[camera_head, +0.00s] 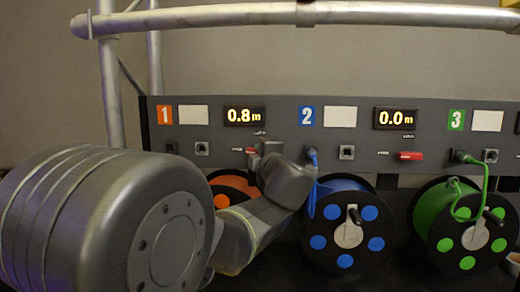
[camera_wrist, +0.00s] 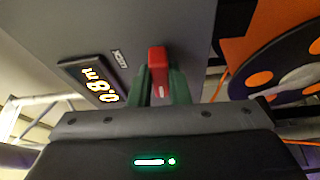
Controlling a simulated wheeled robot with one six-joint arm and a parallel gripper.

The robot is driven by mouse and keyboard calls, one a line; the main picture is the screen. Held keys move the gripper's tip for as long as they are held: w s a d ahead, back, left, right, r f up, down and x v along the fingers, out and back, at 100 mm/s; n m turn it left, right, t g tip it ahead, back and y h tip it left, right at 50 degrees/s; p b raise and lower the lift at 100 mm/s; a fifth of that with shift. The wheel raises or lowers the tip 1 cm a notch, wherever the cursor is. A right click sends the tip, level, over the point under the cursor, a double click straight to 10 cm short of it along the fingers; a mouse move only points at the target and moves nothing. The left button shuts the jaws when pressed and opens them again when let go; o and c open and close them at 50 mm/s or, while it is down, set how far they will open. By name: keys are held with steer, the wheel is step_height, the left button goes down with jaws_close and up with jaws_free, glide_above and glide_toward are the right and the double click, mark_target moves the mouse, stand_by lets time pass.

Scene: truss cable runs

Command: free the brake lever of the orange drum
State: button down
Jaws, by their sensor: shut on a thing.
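The orange drum (camera_head: 232,184) hangs below the panel under the orange 1 label, mostly hidden behind my arm; its dark flange with orange discs (camera_wrist: 290,62) shows at the right of the wrist view. Its red brake lever (camera_wrist: 157,60) stands out from the grey panel beside the display. In the head view only a bit of the lever (camera_head: 251,151) shows left of my gripper (camera_head: 264,160). In the wrist view the green fingers of my gripper (camera_wrist: 161,85) are shut on the red lever, one on each side. The lever's far end is partly hidden.
The display (camera_head: 244,115) above the lever reads 0.8 m. The blue drum (camera_head: 345,225) and green drum (camera_head: 462,225) stand to the right. Another red lever (camera_head: 410,156) sits under the 0.0 m display. A metal truss tube (camera_head: 220,15) runs above.

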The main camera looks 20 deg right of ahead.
steer(key=shift+n, duration=0.5)
steer(key=c, duration=1.4)
jaws_free()
steer(key=shift+o, duration=0.2)
steer(key=s+a, duration=0.2)
steer(key=s, duration=1.1)
steer(key=shift+s, duration=0.3)
steer(key=shift+a, duration=0.1)
steer(key=w+d, duration=0.2)
steer(key=w, duration=1.1)
steer(key=shift+w, duration=0.35)
